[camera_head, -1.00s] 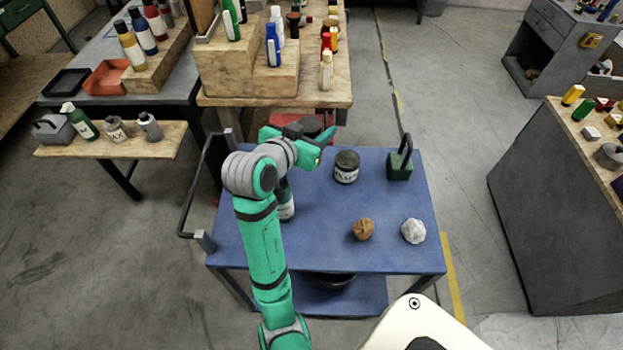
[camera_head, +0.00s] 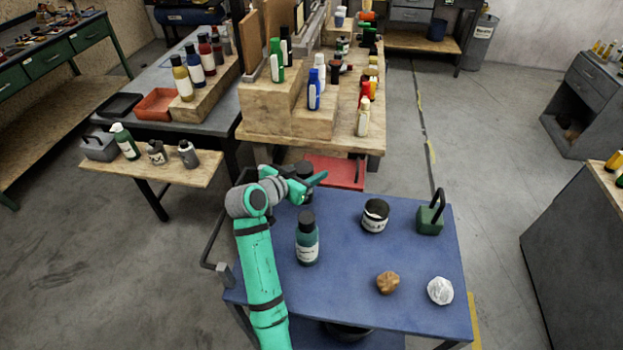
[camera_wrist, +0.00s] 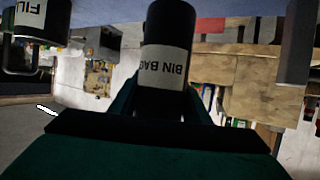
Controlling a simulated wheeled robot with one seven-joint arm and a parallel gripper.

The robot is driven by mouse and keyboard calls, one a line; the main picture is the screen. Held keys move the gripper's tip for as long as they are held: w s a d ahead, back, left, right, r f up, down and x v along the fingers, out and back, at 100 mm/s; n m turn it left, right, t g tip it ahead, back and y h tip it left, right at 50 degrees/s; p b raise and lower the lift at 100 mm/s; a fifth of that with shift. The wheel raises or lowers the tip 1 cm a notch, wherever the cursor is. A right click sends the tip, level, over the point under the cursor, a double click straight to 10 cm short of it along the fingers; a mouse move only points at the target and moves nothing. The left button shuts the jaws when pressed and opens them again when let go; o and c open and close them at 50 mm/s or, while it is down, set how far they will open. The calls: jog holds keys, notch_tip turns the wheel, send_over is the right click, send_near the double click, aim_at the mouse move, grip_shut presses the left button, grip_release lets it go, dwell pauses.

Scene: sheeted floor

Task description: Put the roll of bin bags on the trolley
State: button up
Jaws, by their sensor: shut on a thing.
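The roll of bin bags (camera_wrist: 167,60) is a black cylinder with a white label, upside down in the wrist view. My gripper (camera_wrist: 165,100) is shut on it. In the head view the roll (camera_head: 305,178) shows partly behind my green gripper (camera_head: 312,182), by the far left edge of the blue trolley (camera_head: 340,285). I cannot tell whether the roll touches the trolley top.
On the trolley stand a dark green bottle (camera_head: 307,243), a black labelled jar (camera_head: 375,217), a green block with a handle (camera_head: 430,218), a brown lump (camera_head: 388,282) and a white crumpled ball (camera_head: 440,291). The trolley's middle is clear. A wooden bench (camera_head: 300,135) stands behind.

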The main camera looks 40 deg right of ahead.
jog(key=shift+w+d+f, duration=0.1)
jog(key=shift+w+f, duration=0.05)
jog(key=shift+f, duration=1.6)
jog(key=shift+f, duration=0.1)
jog(key=o, duration=1.2)
jog(key=shift+a+r, duration=0.2)
jog(key=v, duration=1.1)
jog(key=shift+a+r, duration=0.1)
jog(key=shift+a, duration=0.2)
